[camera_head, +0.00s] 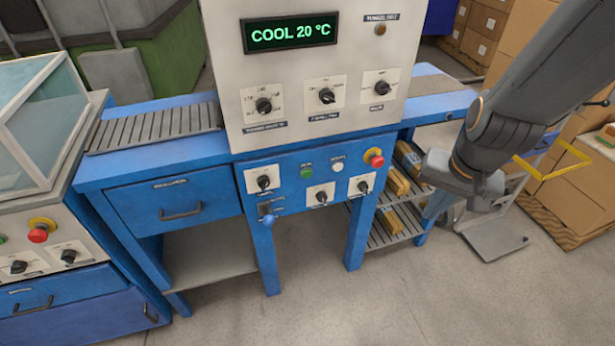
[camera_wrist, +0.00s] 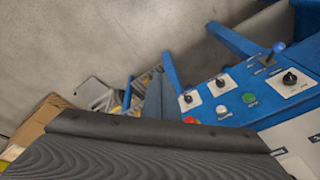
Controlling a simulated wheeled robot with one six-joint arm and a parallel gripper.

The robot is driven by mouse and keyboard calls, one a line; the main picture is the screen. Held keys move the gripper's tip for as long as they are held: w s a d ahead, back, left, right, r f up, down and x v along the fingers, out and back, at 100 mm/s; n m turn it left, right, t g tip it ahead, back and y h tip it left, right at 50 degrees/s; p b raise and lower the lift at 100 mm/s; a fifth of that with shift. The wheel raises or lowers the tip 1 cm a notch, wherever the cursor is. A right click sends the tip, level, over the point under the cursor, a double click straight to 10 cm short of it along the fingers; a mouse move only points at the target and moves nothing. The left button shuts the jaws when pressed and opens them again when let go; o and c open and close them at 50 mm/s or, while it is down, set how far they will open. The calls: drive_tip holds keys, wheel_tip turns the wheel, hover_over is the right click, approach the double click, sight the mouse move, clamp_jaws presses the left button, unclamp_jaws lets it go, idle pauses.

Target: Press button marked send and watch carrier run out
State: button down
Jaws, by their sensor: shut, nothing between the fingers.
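On the blue front panel (camera_head: 287,190), a green button (camera_head: 307,172) and a white button (camera_head: 337,167) sit side by side, with a red stop knob (camera_head: 375,158) to their right. Their labels are too small to read, so I cannot tell which is marked send. In the wrist view the green button (camera_wrist: 249,98) and white button (camera_wrist: 222,112) show upside down. My gripper (camera_head: 447,170) is shut and empty, right of the panel and apart from the buttons. Its fingertips are not clear. I cannot make out a carrier.
Dials surround the buttons, and a blue-knobbed lever (camera_head: 268,219) juts out at lower left. The display (camera_head: 290,32) above reads COOL 20 °C. A slatted conveyor (camera_head: 155,127) lies left. Shelves with boxes (camera_head: 395,185) stand below right. The floor (camera_head: 340,310) in front is clear.

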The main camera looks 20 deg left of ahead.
sight(307, 174)
drive_tip(key=w+a+f+m+t+b, duration=0.1)
drive_tip(key=w+a+f+m+t, duration=0.3)
drive_tip(key=a, duration=0.4)
drive_tip(key=w+a+f+m+t+b, duration=0.1)
drive_tip(key=w+a+f+m+b, duration=0.1)
drive_tip(key=w+a+f, duration=0.55)
drive_tip(key=s+a+f+m+t+h+b, duration=0.1)
drive_tip(key=s+a+m+t+h+b, duration=0.2)
drive_tip(key=a, duration=0.6)
drive_tip(key=s+m+t, duration=0.2)
drive_tip(key=s+t, duration=0.1)
drive_tip(key=t, duration=0.1)
drive_tip(key=shift+s+a+f+m+t+h, duration=0.2)
drive_tip(key=shift+s+f+m+t+h, duration=0.1)
drive_tip(key=shift+f+m, duration=0.1)
drive_tip(key=shift+w, duration=0.1)
drive_tip(key=w+a+b, duration=0.2)
drive_tip(key=w+a, duration=0.3)
drive_tip(key=w, duration=0.2)
drive_tip(key=shift+w, duration=0.2)
idle(0.5)
